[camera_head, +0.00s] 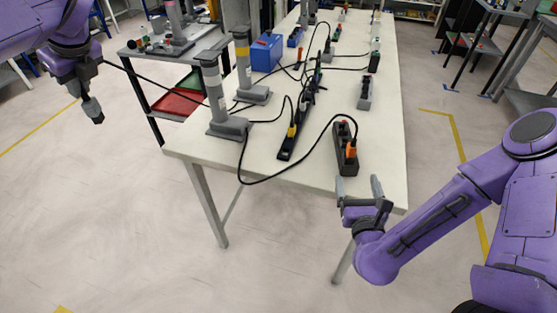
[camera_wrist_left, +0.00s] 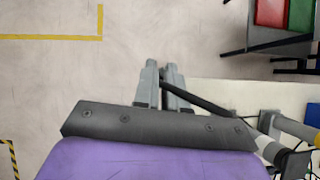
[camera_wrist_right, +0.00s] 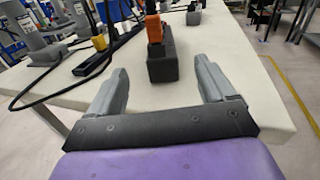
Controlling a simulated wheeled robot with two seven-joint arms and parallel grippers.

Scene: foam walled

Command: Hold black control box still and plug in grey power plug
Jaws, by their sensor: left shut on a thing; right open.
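The black control box (camera_head: 342,138) stands near the front right of the white table, with a red button on top and an orange plug (camera_head: 351,149) at its near end. Its near end shows in the right wrist view (camera_wrist_right: 163,70). My right gripper (camera_head: 361,187) is open and empty, just in front of the table edge, short of the box. My left gripper (camera_head: 94,112) is out left of the table. In the left wrist view (camera_wrist_left: 160,72) it is shut on a black cable (camera_wrist_left: 200,100). I cannot make out the grey plug.
Grey posts (camera_head: 218,100) stand at the left of the table (camera_head: 320,175). A black power strip (camera_head: 290,145) with a yellow plug lies left of the box. Cables cross the table. A side rack (camera_head: 160,55) with a red bin (camera_head: 178,102) stands at left.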

